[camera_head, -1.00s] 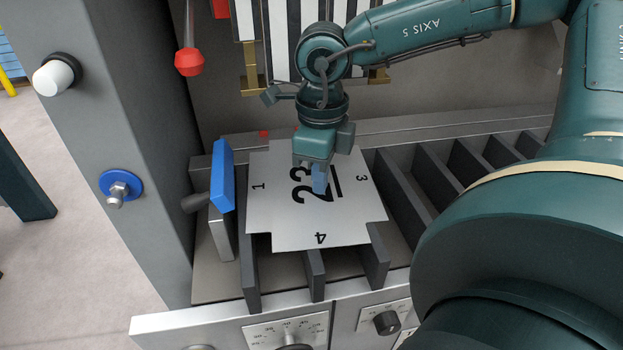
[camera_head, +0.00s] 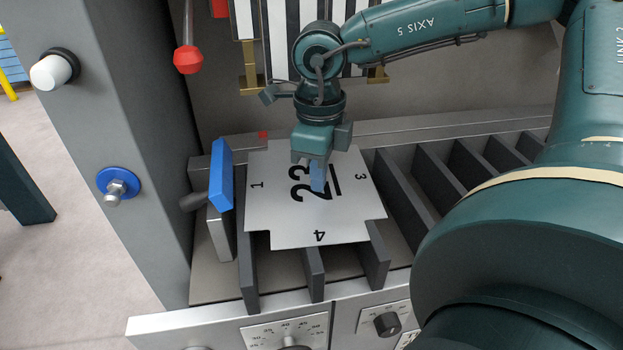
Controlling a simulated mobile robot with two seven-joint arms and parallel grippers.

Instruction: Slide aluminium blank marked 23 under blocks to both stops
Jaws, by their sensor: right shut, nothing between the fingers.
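The aluminium blank marked 23 (camera_head: 280,225) lies flat on dark ribs. It has notched corners, with small numbers 1, 3 and 4 showing near its edges. My right gripper (camera_head: 318,188) is shut with nothing in it, its blue fingertips over the middle of the blank beside the printed 23. I cannot tell whether the tips touch the sheet. The blank's far edge lies partly behind the gripper. A blue-faced plate (camera_head: 222,176) stands at the blank's left edge, and a small red mark (camera_head: 264,134) shows behind it. Black and white striped blocks (camera_head: 283,35) hang above and behind. My left gripper is out of view.
Several dark ribs (camera_head: 440,178) with open slots continue to the right. A red-knobbed lever (camera_head: 188,60) hangs at upper left. A grey post (camera_head: 125,140) carries a white button (camera_head: 52,70) and a blue-ringed bolt (camera_head: 118,186). A dial panel (camera_head: 285,328) runs along the front.

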